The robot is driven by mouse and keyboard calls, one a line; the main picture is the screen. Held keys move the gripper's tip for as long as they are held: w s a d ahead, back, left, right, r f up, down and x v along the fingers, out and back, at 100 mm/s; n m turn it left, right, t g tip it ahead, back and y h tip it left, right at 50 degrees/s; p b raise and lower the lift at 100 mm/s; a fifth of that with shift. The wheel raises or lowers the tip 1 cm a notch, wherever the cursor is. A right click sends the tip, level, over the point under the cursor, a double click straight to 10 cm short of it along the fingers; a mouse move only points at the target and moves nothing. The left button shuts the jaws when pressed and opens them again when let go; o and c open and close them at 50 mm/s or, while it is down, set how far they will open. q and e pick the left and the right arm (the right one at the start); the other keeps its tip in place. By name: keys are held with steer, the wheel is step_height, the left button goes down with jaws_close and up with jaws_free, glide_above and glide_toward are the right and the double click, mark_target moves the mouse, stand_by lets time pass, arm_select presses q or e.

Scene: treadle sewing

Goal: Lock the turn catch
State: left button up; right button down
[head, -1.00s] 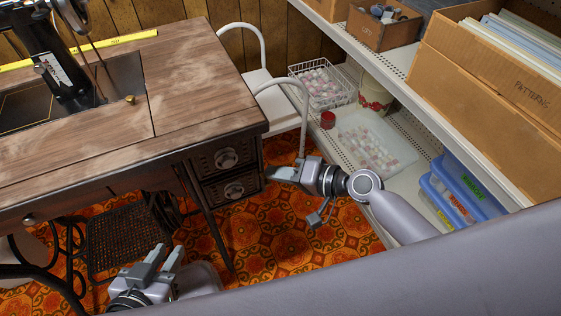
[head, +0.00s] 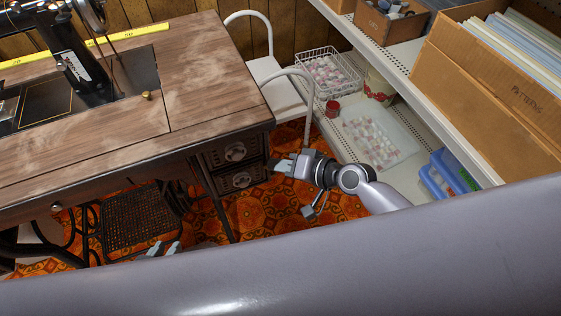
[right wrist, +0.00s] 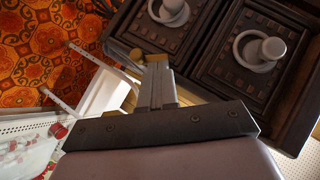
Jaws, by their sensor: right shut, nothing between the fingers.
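The sewing cabinet's two dark drawers with pale round knobs (head: 236,151) show below the wooden top. They also fill the upper right of the right wrist view (right wrist: 258,50). My right gripper (head: 274,166) is shut and empty, with its tips close to the drawers' right edge. In the right wrist view its closed fingers (right wrist: 157,70) point at that edge. A small brass-coloured piece (right wrist: 135,54) shows beside the tips; I cannot tell if it is the turn catch, its position, or whether the fingers touch it. My left gripper (head: 163,248) is open, low near the treadle, partly hidden by my grey arm.
A white chair (head: 282,92) stands behind my right gripper. The treadle (head: 135,218) is under the cabinet. Patterned floor is open below the drawers.

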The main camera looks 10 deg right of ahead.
arm_select(q)
steer(key=shift+s+a+f, duration=0.1)
steer(key=shift+s+f, duration=0.2)
arm_select(e)
steer(key=shift+a, duration=0.1)
arm_select(q)
steer(key=shift+w+r, duration=0.1)
steer(key=shift+r, duration=0.05)
stand_by(1.1)
steer(key=shift+r+p, duration=0.1)
steer(key=shift+p, duration=0.25)
arm_select(e)
steer(key=shift+r, duration=0.15)
steer(key=shift+r+p, duration=0.65)
steer(key=shift+r, duration=0.05)
arm_select(q)
steer(key=shift+r, duration=0.7)
